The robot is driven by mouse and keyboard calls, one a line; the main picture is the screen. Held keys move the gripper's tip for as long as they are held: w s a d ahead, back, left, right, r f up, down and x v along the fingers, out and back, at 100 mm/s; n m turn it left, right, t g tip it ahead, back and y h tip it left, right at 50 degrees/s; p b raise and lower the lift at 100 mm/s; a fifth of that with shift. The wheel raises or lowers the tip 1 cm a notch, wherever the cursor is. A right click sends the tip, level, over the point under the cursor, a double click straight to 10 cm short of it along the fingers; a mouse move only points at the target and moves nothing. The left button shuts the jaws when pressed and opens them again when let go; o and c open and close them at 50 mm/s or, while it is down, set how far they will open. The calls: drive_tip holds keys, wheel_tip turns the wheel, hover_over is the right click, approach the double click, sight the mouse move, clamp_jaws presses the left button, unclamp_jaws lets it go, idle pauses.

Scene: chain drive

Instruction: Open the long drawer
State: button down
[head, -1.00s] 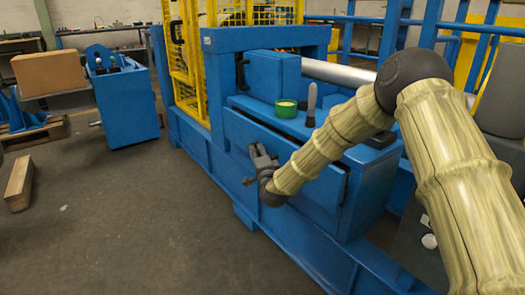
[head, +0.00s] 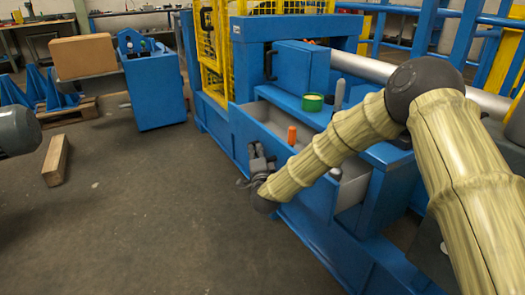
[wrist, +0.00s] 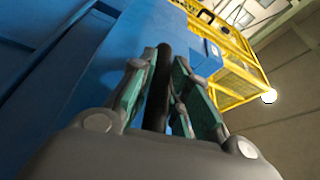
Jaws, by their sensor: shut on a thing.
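The long drawer (head: 236,131) is a blue-fronted drawer in the blue machine frame, and it stands part way out in the head view. Its pale inside shows, with an orange object (head: 292,135) upright in it. My gripper (head: 258,160) is at the drawer's front. In the wrist view my gripper's fingers (wrist: 165,95) are closed around a dark bar, the drawer handle (wrist: 158,88), with the blue front behind it. My arm hides the middle of the drawer.
A green round container (head: 313,102) and a grey upright object (head: 339,95) stand on the blue top above the drawer. A blue cabinet (head: 298,66) with a dark handle is behind. A wooden beam (head: 56,160) lies on the floor at left. The floor before the drawer is clear.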

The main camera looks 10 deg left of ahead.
drive_tip(key=c, duration=1.4)
unclamp_jaws()
drive_tip(key=shift+o, duration=0.2)
drive_tip(key=v, duration=1.2)
drive_tip(key=shift+d+f, duration=0.15)
